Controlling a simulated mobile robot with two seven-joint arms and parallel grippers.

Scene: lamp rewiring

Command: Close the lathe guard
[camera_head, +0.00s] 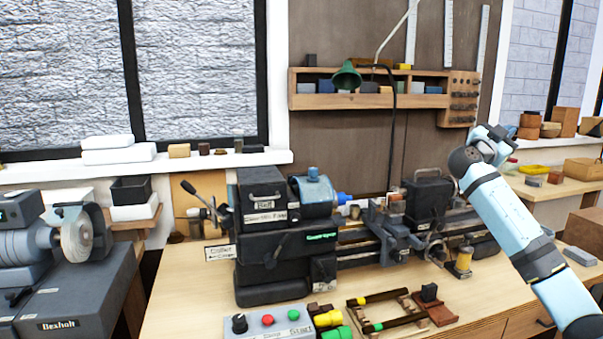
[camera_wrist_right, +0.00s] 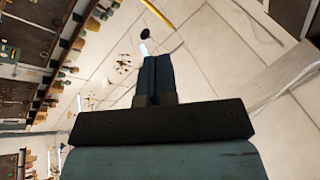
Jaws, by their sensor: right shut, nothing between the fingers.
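The lathe (camera_head: 285,240) stands on the wooden bench in the head view, with a dark headstock on its left. A light-blue rounded cover, which looks like the lathe guard (camera_head: 313,195), sits at the right of the headstock top. Whether it is open or closed I cannot tell for sure. My right gripper (camera_head: 494,132) is raised at the right, beyond the lathe's right end and well apart from the guard. In the right wrist view its fingers (camera_wrist_right: 155,62) are together and empty, above a tiled floor. My left gripper is not in view.
A control box with buttons (camera_head: 268,320) and a wooden rack (camera_head: 385,311) lie in front of the lathe. A green lamp (camera_head: 347,76) hangs above it by the wall shelf. A bench grinder (camera_head: 80,235) stands at the left. Space above the lathe's right half is mostly open.

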